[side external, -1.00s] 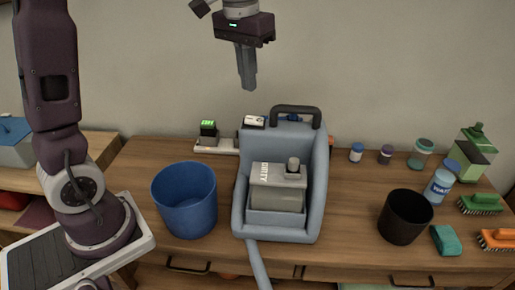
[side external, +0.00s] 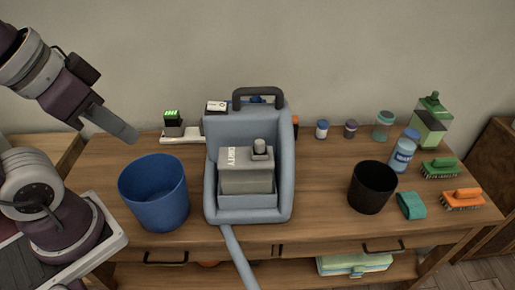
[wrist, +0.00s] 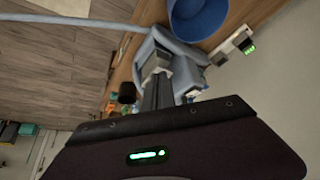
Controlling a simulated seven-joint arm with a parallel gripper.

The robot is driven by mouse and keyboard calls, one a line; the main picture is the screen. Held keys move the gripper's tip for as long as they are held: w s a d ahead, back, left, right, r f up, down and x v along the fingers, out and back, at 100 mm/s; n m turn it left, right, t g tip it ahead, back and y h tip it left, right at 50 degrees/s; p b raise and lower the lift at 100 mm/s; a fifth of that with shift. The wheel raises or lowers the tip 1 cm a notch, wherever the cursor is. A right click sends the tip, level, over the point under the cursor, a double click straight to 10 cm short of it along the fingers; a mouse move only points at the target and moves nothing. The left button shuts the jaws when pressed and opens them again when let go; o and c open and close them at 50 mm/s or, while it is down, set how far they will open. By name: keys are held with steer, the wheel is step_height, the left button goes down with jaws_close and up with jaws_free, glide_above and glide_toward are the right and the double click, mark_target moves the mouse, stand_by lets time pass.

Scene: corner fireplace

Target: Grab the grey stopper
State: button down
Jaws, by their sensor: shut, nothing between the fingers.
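The grey stopper (side external: 260,147) is a small round cap on top of the grey tank (side external: 247,181) marked "DIRTY". The tank sits in the blue-grey machine housing (side external: 213,195) on the wooden table. My gripper (side external: 130,136) is shut and empty, in the air to the left of the machine, near the blue bucket's upper left side. The gripper's fingers (wrist: 158,92) point toward the machine in the wrist view. The tank (wrist: 153,62) shows there beyond the fingertips. I cannot clearly make out the stopper in that view.
A blue bucket (side external: 155,207) stands left of the machine, and a black bin (side external: 372,188) stands to its right. The machine has a dark raised handle (side external: 258,91) and a hose (side external: 236,250). Bottles, jars and brushes (side external: 461,198) occupy the table's right side.

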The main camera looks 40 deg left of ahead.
steer(key=c, duration=2.1)
jaws_free()
steer(key=o, duration=1)
steer(key=shift+c, duration=0.2)
steer(key=m+t+y, duration=0.1)
steer(key=m+y, duration=1.1)
steer(key=m, duration=1.2)
glide_toward(262, 145)
steer(key=x, duration=1)
